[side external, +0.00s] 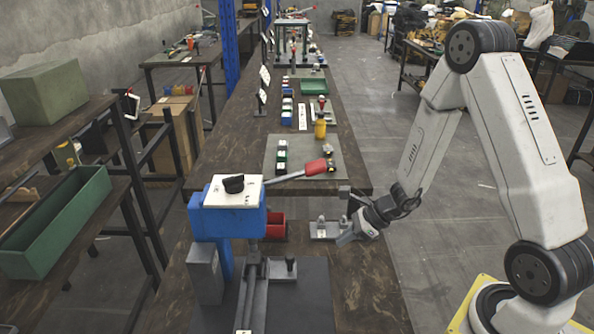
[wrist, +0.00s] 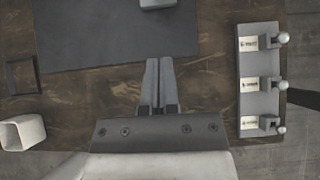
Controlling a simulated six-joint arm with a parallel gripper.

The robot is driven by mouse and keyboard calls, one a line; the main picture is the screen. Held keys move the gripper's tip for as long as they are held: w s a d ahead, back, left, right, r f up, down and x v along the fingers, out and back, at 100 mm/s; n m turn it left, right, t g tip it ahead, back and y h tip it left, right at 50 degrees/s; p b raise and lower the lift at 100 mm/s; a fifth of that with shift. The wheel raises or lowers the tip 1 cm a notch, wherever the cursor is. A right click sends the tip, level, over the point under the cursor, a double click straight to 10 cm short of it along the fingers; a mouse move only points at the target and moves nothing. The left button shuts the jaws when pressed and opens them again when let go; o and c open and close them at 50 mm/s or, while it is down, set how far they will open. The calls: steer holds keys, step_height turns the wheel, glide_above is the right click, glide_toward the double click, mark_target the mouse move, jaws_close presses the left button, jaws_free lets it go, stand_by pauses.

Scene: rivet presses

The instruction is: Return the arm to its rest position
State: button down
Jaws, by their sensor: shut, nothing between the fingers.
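My gripper (side external: 347,238) is low over the near bench (side external: 365,290) in the side external view, close to a small grey metal fixture. In the wrist view the two fingers of my gripper (wrist: 158,68) are together, with nothing between them. They point across the brown bench top toward a dark grey mat (wrist: 115,30). My white arm rises from its base at the right of the side external view and bends down to the bench.
A blue rivet press (side external: 228,222) with a red-handled lever (side external: 300,172) stands left of my gripper, beside a red bin (side external: 274,229). A grey rack with ball-ended pins (wrist: 259,80) lies at the right in the wrist view. The floor right of the bench is clear.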

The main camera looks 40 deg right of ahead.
steer(key=shift+v, duration=1.05)
steer(key=shift+a, duration=0.1)
steer(key=s+a+r+n+g+h, duration=0.2)
steer(key=s+a+r+n+h, duration=0.1)
steer(key=n, duration=1)
steer(key=s+a+r+n+g+h, duration=0.1)
steer(key=s+a+r+n+h, duration=0.2)
steer(key=n, duration=1.1)
step_height(320, 180, up, 3)
steer(key=shift+s+f+g, duration=0.15)
steer(key=shift+s+g, duration=0.25)
steer(key=shift+s, duration=0.25)
